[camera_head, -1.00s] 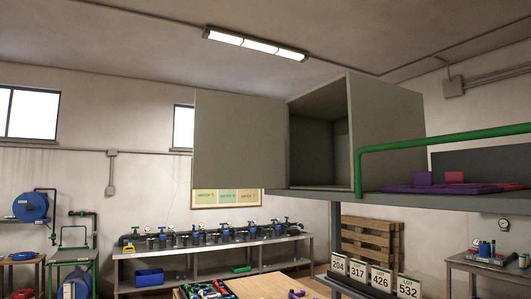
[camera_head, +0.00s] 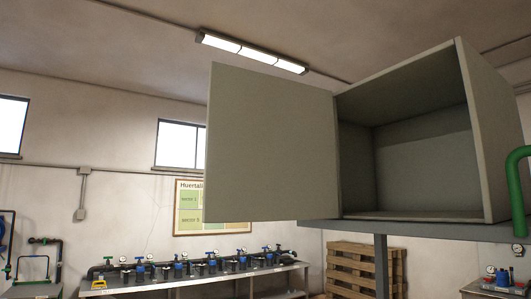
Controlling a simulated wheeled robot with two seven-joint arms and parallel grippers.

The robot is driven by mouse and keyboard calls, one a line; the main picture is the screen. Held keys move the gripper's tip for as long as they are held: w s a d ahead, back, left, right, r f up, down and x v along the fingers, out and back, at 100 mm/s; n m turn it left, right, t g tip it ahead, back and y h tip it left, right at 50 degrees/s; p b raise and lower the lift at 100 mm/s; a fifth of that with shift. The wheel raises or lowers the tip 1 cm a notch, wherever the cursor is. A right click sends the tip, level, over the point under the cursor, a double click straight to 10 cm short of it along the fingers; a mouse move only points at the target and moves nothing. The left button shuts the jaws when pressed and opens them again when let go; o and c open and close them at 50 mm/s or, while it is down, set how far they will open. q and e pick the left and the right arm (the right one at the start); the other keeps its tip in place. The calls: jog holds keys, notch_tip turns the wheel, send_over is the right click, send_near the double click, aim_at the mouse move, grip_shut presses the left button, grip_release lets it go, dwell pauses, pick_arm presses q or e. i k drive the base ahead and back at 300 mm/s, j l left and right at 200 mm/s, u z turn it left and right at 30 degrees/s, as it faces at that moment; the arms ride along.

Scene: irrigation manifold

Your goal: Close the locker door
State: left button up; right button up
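The grey-green locker (camera_head: 478,130) stands on a raised shelf at the right, with its front open toward me. Its inside (camera_head: 425,165) looks empty. The locker door (camera_head: 270,145) is a flat panel joined at the left side of the opening, swung wide open to the left. No handle shows on the face that I see. Neither of my grippers is in view.
The shelf (camera_head: 405,231) under the locker rests on a grey post (camera_head: 381,265). A green pipe rail (camera_head: 517,190) stands at the right edge. A bench with a valve manifold (camera_head: 190,268) and a wooden pallet (camera_head: 365,265) are behind. The space left of the door is clear.

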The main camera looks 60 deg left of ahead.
aim_at(270, 154)
jog(key=j+z, duration=0.1)
jog(key=j, duration=0.55)
jog(key=j+z, duration=0.1)
jog(key=j, duration=0.55)
jog(key=j+z, duration=0.15)
jog(key=j, duration=0.5)
jog(key=k+j+z, duration=0.1)
jog(key=j, duration=0.55)
jog(key=k+j+z, duration=0.1)
jog(key=j, duration=0.5)
